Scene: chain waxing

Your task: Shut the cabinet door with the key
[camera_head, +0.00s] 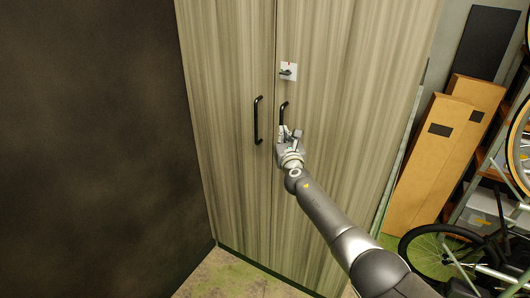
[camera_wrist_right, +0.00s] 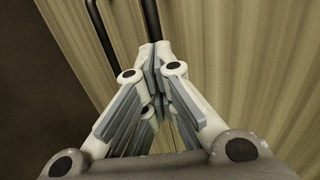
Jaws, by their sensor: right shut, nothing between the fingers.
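The tall wooden cabinet has a left door (camera_head: 228,130) and a right door (camera_head: 350,110), which look flush along the middle seam. A key (camera_head: 285,72) sits at a small white lock plate (camera_head: 293,68) high on the right door. Each door has a black bar handle: the left handle (camera_head: 257,120) and the right handle (camera_head: 283,110). My right gripper (camera_head: 286,132) is at the lower end of the right handle and partly hides it. Its fingers are shut and empty in the right wrist view (camera_wrist_right: 156,52), with the handle just beyond the tips. My left gripper is not in view.
A dark wall (camera_head: 90,130) stands to the left of the cabinet. Cardboard boxes (camera_head: 430,150) lean at the right, near shelving and a bicycle wheel (camera_head: 440,255). Some floor (camera_head: 235,275) shows free below the left door.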

